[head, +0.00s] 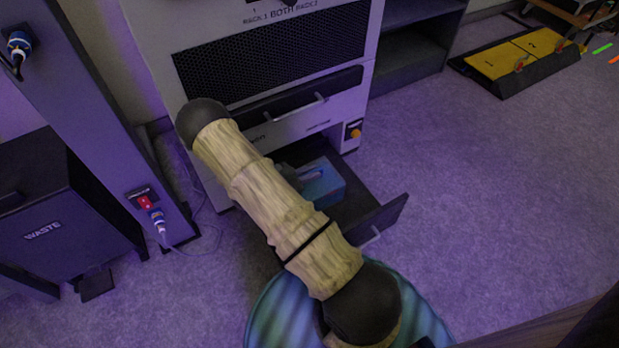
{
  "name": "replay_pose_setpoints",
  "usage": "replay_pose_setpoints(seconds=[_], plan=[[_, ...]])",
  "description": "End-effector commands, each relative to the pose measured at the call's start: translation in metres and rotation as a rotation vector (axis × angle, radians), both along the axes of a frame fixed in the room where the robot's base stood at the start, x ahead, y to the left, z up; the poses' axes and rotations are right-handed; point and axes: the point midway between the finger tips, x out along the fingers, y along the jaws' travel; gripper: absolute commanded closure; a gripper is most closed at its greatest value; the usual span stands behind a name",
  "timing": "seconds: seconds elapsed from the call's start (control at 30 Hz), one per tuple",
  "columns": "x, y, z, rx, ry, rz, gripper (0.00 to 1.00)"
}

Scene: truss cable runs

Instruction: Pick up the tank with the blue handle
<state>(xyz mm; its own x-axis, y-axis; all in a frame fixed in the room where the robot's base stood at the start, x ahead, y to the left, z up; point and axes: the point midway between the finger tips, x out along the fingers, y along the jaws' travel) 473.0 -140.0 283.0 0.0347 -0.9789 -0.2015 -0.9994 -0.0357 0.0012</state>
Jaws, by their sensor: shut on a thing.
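I cannot make out a tank with a blue handle in the head view. A blue box-like thing (322,184) sits in the open lower drawer (385,215) of the white cabinet. My arm crosses in front of it and hides the left part of the drawer. A small grey shape beside the blue thing is too dark to identify. My gripper is not visible; the arm's far end is hidden behind its nearer links.
The white cabinet (160,40) stands at the back, its drawer front jutting into the room. A dark waste bin (75,205) and post (75,90) stand left. Yellow numbered panels (510,60) lie at the back right. The carpet (490,190) at right is clear.

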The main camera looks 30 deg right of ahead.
Motion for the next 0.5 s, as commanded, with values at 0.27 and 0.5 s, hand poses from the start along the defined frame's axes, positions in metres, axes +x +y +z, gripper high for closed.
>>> replay_pose_setpoints(seconds=[0.27,0.5], plan=[[0.001,-0.001,0.039,-0.007,-0.004,-0.002,1.00],[0.000,-0.001,0.078,-0.007,-0.003,-0.002,1.00]])
